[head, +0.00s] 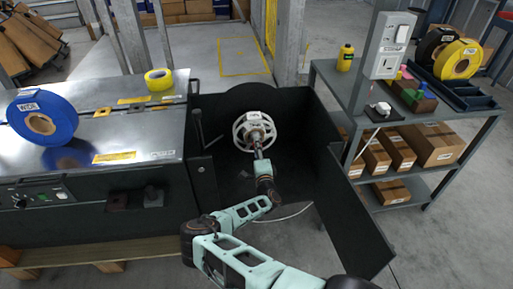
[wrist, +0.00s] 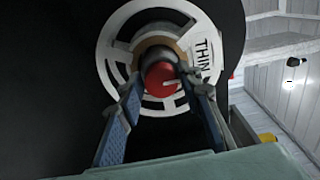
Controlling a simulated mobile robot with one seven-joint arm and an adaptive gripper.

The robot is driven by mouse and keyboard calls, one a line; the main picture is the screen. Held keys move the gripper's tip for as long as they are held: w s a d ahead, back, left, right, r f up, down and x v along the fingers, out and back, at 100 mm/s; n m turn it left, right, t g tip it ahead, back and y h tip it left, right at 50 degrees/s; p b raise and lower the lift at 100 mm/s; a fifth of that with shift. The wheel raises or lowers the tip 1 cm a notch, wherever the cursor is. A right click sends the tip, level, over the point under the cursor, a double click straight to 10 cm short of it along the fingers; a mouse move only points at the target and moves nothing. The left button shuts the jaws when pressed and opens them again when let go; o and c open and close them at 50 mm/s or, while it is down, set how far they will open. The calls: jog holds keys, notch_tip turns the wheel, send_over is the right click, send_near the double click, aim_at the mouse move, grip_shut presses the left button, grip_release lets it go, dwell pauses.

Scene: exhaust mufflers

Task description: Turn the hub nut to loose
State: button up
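A white spoked wheel, a reel flange with dark lettering, stands upright inside the black enclosure; it shows in the head view (head: 243,131) and in the wrist view (wrist: 117,62). The hub nut with a red end (wrist: 160,79) sits at its centre, on a brownish hub. My gripper (head: 258,146) reaches up to the hub from the front. In the wrist view my gripper's two blue fingers (wrist: 161,88) stand apart on either side of the hub nut, close to its sides. Whether they touch it I cannot tell. In the head view the gripper partly hides the nut.
Black enclosure walls (head: 322,145) stand close on the right. At left, a metal worktop (head: 130,120) carries a blue roll (head: 58,112) and a yellow roll (head: 158,80). A grey shelf (head: 329,75) with boxes stands at right.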

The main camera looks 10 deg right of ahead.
jog(key=shift+o, duration=1.4)
jog(key=shift+a, duration=0.1)
jog(key=s, duration=1.2)
jog(key=shift+r, duration=0.1)
